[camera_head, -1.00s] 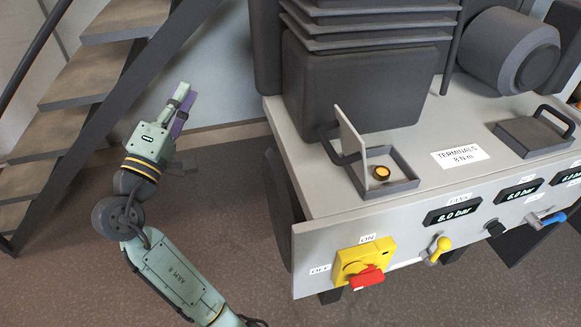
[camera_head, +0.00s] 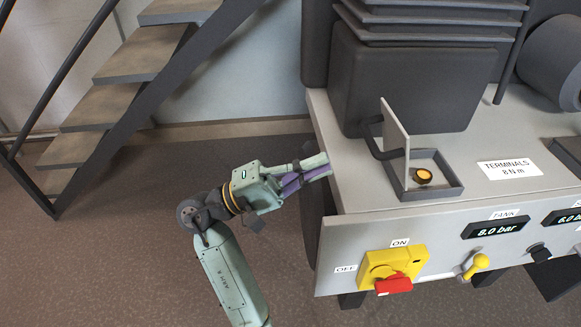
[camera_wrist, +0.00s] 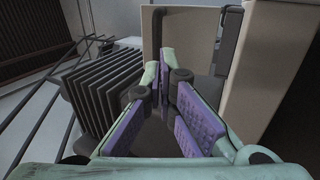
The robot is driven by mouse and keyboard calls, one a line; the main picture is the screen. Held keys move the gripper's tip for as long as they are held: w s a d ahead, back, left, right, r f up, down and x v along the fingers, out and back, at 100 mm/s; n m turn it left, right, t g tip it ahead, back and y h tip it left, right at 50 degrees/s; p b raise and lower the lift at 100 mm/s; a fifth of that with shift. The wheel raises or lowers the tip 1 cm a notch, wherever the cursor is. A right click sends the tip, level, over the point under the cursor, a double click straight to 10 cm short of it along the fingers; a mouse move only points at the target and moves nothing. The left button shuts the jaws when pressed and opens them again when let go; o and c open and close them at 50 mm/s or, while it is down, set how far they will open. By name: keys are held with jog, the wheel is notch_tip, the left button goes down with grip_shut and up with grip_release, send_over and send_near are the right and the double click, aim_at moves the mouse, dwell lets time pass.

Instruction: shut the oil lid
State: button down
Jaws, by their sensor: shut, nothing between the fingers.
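The oil lid (camera_head: 394,130) is a pale flat plate with a dark bar handle (camera_head: 378,146). It stands upright, open, at the left side of a shallow square tray (camera_head: 440,189) on the machine top. A yellow-orange round cap (camera_head: 423,176) sits inside the tray. My gripper (camera_head: 328,167) is shut and empty, at the left edge of the machine top, left of the lid and apart from it. In the wrist view my gripper (camera_wrist: 168,75) shows its purple finger pads, with the fingertips close together.
A dark ribbed housing (camera_head: 415,85) stands behind the lid. A yellow switch with a red handle (camera_head: 395,272), a yellow-knobbed valve (camera_head: 475,266) and pressure displays are on the front panel. A staircase (camera_head: 140,70) stands at the left. The floor between is clear.

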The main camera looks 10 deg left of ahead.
jog(key=p+x, duration=0.1)
jog(key=x, duration=0.5)
jog(key=shift+d+r, duration=0.1)
jog(key=shift+w, duration=0.1)
jog(key=shift+w+r+p, duration=0.1)
jog(key=shift+r+p, duration=0.15)
jog(key=shift+p, duration=0.35)
jog(key=shift+d+r+y, duration=0.1)
jog(key=shift+d+y, duration=0.05)
jog(key=shift+y, duration=0.15)
